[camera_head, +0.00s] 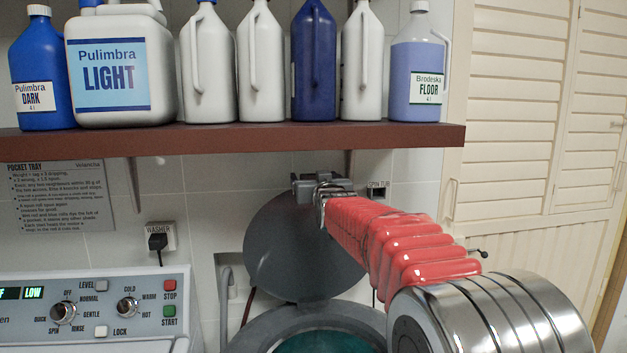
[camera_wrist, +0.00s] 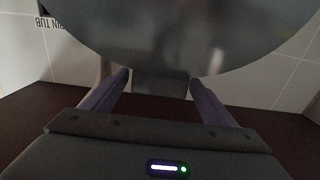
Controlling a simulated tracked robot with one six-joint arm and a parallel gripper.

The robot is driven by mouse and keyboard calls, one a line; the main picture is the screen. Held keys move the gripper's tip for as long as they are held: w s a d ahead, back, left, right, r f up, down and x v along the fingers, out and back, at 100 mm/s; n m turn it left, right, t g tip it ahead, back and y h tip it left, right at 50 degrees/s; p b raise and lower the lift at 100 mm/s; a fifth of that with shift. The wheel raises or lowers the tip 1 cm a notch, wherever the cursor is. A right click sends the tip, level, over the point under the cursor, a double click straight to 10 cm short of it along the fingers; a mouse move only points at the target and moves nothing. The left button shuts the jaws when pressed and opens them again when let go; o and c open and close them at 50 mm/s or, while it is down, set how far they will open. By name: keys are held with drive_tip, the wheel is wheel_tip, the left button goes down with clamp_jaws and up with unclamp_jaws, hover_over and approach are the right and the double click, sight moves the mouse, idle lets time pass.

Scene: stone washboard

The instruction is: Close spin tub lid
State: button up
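The spin tub lid (camera_head: 300,250) is a dark grey round disc. In the head view it stands raised, nearly upright, behind the open spin tub (camera_head: 330,317), which has a grey rim and a teal inside. My gripper (camera_head: 318,184) is at the lid's top edge. In the wrist view the lid (camera_wrist: 185,35) fills the top, and a dark tab (camera_wrist: 161,86) on its edge lies between the tips of my gripper's two purple fingers (camera_wrist: 160,82). The fingers are apart, one on each side of the tab, with narrow gaps. Whether they touch it is hard to tell.
A brown shelf (camera_head: 240,139) with several bottles runs above my gripper. The washer control panel (camera_head: 95,307) is at lower left. A wall outlet (camera_head: 160,237) with a plug is behind it. Louvered doors (camera_head: 520,110) stand at right.

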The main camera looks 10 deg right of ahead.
drive_tip(key=c, duration=1.4)
drive_tip(key=shift+a, duration=0.15)
drive_tip(key=shift+s, duration=0.1)
